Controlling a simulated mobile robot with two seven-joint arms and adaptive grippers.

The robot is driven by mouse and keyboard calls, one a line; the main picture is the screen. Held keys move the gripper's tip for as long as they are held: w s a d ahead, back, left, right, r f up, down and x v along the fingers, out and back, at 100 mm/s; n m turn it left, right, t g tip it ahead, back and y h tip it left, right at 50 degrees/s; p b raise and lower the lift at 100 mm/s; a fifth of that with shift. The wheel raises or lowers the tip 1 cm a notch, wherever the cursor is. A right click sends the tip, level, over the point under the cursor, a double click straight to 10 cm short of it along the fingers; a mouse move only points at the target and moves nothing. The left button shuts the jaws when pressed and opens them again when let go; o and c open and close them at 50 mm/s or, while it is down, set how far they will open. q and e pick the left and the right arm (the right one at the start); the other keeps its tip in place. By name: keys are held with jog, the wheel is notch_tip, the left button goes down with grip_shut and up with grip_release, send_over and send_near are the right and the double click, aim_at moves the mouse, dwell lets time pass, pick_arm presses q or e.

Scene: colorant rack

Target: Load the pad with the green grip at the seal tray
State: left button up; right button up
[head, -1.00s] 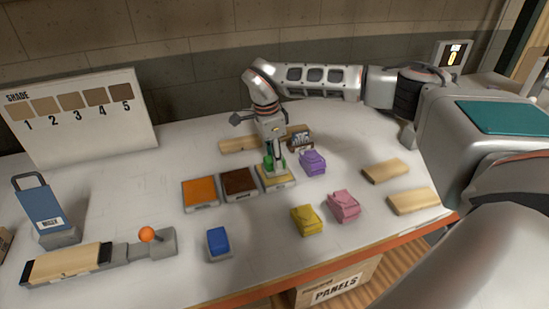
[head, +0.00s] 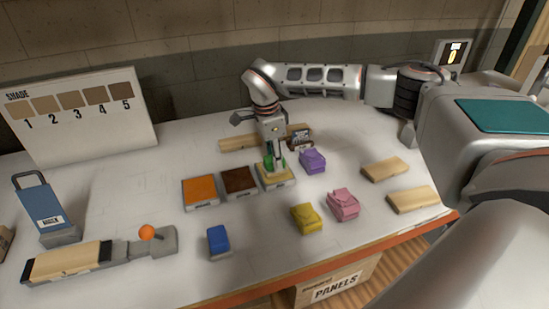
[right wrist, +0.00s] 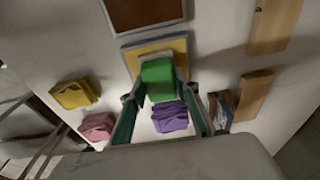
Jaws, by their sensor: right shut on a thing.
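My right gripper (head: 271,158) points down over the rightmost of three shallow trays, a tray (head: 277,183) with a pale yellow fill. It is shut on the pad with the green grip (head: 268,163). In the right wrist view, the green grip (right wrist: 158,80) is between the fingers, over the yellow tray (right wrist: 178,48). The pad's underside is hidden, so I cannot tell whether it touches the fill. Which tray is the seal tray is not readable. My left gripper is out of view.
An orange tray (head: 200,191) and a brown tray (head: 239,182) stand to the left. Purple (head: 313,161), pink (head: 343,204), yellow (head: 306,218) and blue (head: 218,241) blocks lie nearby. Wooden panels (head: 386,169) lie right. A shade board (head: 82,115) stands at back left.

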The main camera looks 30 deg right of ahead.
jog(key=shift+f, duration=0.1)
dwell(0.3)
jog(key=shift+r, duration=3.55)
